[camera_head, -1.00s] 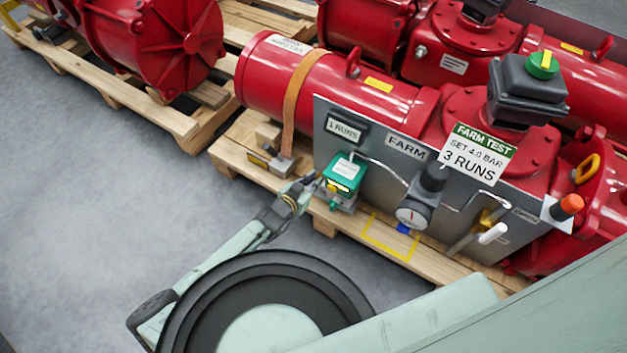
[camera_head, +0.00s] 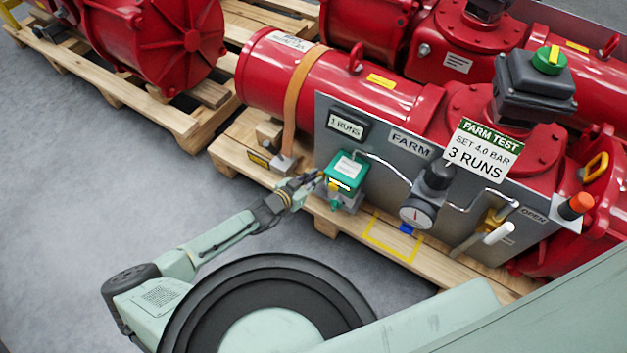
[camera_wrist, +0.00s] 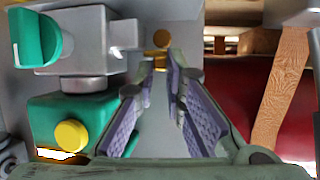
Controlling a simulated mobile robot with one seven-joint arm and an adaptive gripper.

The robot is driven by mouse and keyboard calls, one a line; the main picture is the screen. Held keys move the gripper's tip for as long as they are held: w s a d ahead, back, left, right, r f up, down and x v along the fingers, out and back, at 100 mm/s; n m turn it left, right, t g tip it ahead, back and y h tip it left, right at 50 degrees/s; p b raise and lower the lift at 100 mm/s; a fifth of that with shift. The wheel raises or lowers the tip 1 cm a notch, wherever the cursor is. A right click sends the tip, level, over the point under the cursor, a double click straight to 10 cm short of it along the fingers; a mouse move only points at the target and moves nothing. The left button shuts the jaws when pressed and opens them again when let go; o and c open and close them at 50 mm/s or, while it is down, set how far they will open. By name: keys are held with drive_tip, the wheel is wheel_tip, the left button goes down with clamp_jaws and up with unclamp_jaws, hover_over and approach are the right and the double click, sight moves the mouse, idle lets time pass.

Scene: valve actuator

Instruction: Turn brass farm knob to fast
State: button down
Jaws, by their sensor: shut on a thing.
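The farm unit is a green box (camera_head: 347,172) with a white label, mounted low on the grey panel. In the wrist view its green body (camera_wrist: 88,105) is at left, with a yellow round button (camera_wrist: 71,135) and a green knob (camera_wrist: 36,40) with a white mark. A small brass knob (camera_wrist: 161,38) shows just past my fingertips, and its stem runs between them. My gripper (camera_wrist: 161,66) is shut on this brass knob. In the head view my gripper (camera_head: 316,178) reaches the left side of the green box; the knob and its fast marking cannot be made out there.
A gauge (camera_head: 416,213), thin pipes and a white-handled lever (camera_head: 497,234) are on the panel (camera_head: 375,190) to the right. An orange strap (camera_head: 298,100) crosses the red cylinder. The pallet (camera_head: 325,222) edge lies below; open floor (camera_head: 80,230) is at left.

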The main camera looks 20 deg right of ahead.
drive_tip(key=shift+d, duration=0.15)
drive_tip(key=c, duration=1.7)
unclamp_jaws()
drive_tip(key=shift+o, duration=0.2)
drive_tip(key=shift+a, duration=0.25)
drive_tip(key=v, duration=1.1)
drive_tip(key=shift+s+r, duration=0.2)
drive_tip(key=shift+a, duration=0.2)
